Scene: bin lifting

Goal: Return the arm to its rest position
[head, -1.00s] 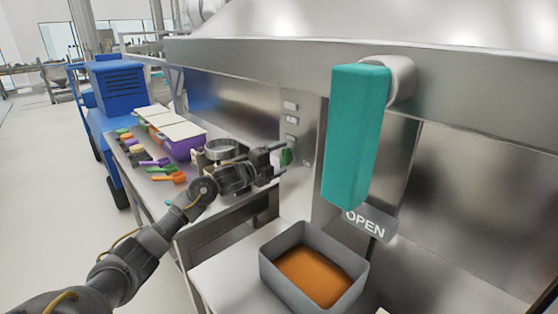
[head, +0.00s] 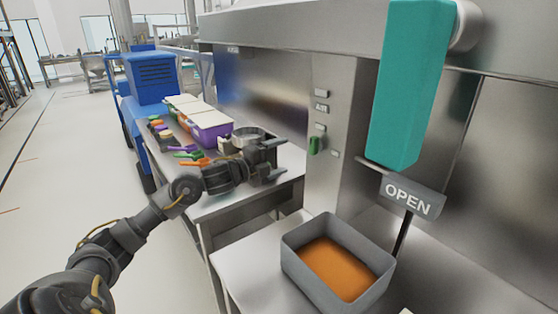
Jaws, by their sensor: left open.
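My left arm (head: 135,232) comes in from the lower left in the head view and reaches toward the machine. Its gripper (head: 281,160) is open, with nothing between its fingers. It is held in the air in front of the side table's near end, left of the machine's button panel. My right gripper is not in view.
A grey bin (head: 290,248) with orange contents stands on a low metal surface. Above it hang a teal block (head: 408,85) and an OPEN sign (head: 411,198). Containers, including a purple bin (head: 211,132), and coloured scoops lie on the side table (head: 240,203). Open floor (head: 65,165) is at left.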

